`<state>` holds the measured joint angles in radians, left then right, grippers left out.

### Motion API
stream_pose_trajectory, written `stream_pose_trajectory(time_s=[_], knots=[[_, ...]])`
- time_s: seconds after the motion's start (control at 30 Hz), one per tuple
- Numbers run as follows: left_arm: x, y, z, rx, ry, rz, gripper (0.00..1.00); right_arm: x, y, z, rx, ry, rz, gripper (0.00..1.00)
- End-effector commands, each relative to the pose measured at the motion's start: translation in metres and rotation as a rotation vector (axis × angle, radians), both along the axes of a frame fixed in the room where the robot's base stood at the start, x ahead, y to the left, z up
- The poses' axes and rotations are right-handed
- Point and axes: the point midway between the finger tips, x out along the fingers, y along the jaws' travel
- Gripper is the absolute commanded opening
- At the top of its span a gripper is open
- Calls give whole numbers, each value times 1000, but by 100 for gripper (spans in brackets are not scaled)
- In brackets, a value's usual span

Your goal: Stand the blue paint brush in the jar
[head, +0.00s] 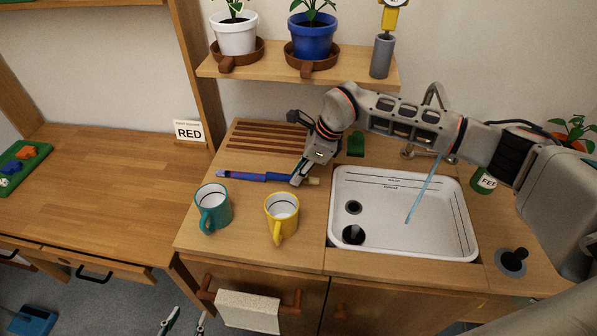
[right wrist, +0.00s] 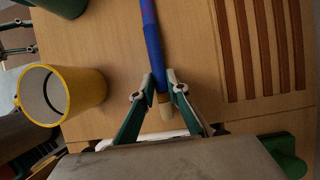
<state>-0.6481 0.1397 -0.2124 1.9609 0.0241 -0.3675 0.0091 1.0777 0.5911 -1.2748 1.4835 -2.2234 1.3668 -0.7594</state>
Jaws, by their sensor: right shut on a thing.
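The blue paint brush (head: 250,177) lies lengthwise at or just above the counter, its purple end to the left and its tan end to the right. It also shows in the right wrist view (right wrist: 153,45). My right gripper (head: 298,179) is shut on the brush near its tan end, with a fingertip on each side in the wrist view (right wrist: 160,92). My left gripper (head: 185,321) is at the bottom edge, its two fingertips apart and empty. I cannot tell for sure which vessel is the jar; a grey cylinder (head: 381,57) stands on the shelf.
A teal mug (head: 213,208) and a yellow mug (head: 282,213) stand in front of the brush. A slatted wooden rack (head: 262,138) is behind it. The white sink (head: 400,245) is to the right. A green labelled container (head: 484,181) stands beyond the sink. Plants stand on the shelf (head: 350,72).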

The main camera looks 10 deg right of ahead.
Motion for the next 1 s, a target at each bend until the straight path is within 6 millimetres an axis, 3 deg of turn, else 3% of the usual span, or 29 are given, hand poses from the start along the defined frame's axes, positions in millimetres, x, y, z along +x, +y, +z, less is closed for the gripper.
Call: stream_pose_trajectory(time_s=[0.1, 0.13, 0.17, 0.2, 0.57, 0.77, 1.0], knots=[[-1, 0, -2, 1, 2, 0, 40, 0, 0, 0, 0, 0, 0, 0], [-1, 0, -1, 1, 2, 0, 40, 0, 0, 0, 0, 0, 0, 22], [-1, 0, -1, 1, 2, 0, 40, 0, 0, 0, 0, 0, 0, 30], [-1, 0, -1, 1, 2, 0, 40, 0, 0, 0, 0, 0, 0, 32], [0, 0, 1, 0, 1, 0, 40, 0, 0, 3, 0, -2, 1, 32], [1, 0, 8, -1, -6, 0, 40, -1, -6, 27, 0, -5, -1, 32], [1, 0, 5, -1, -6, 0, 40, -9, -25, 74, -1, -5, -1, 32]])
